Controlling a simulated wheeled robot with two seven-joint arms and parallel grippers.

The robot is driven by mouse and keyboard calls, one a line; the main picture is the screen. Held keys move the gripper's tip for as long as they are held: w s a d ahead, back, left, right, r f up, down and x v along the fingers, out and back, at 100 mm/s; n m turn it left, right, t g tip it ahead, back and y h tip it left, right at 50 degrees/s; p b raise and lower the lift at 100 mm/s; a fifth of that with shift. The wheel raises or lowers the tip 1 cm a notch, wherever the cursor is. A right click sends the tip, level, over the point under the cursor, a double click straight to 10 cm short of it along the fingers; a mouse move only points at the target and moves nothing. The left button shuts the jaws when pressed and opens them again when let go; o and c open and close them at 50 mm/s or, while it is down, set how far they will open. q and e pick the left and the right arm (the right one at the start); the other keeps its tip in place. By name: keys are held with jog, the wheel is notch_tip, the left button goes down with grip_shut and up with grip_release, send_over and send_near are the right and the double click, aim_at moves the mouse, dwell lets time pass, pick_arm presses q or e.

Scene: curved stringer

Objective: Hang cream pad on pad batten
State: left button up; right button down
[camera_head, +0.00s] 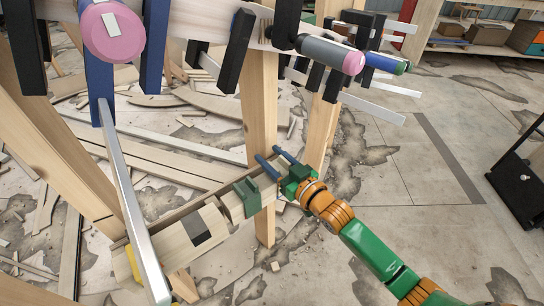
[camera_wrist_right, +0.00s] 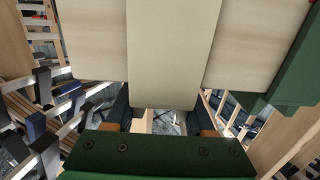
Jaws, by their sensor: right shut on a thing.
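My right gripper (camera_head: 270,161) reaches in from the lower right, at the right end of a low wooden batten (camera_head: 222,212). In the right wrist view the gripper (camera_wrist_right: 165,115) is shut on the cream pad (camera_wrist_right: 175,50), a pale flat strip between its two dark fingers. The pad lies in front of pale wood (camera_wrist_right: 95,45) that shows on both sides of it. I cannot tell whether they touch. In the head view I cannot make out the pad clearly. My left gripper is not in view.
A green block (camera_head: 247,196) and a dark grey pad (camera_head: 197,229) sit on the batten left of my gripper. A wooden post (camera_head: 261,100) stands close behind it. Rollers (camera_head: 330,53) and dark brackets hang above. Loose boards cover the floor at left; the floor at right is mostly clear.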

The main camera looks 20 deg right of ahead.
jog(key=shift+f, duration=0.45)
jog(key=shift+c, duration=0.9)
grip_release()
jog(key=p+v, duration=0.1)
jog(key=v, duration=0.6)
jog(key=shift+s, duration=0.1)
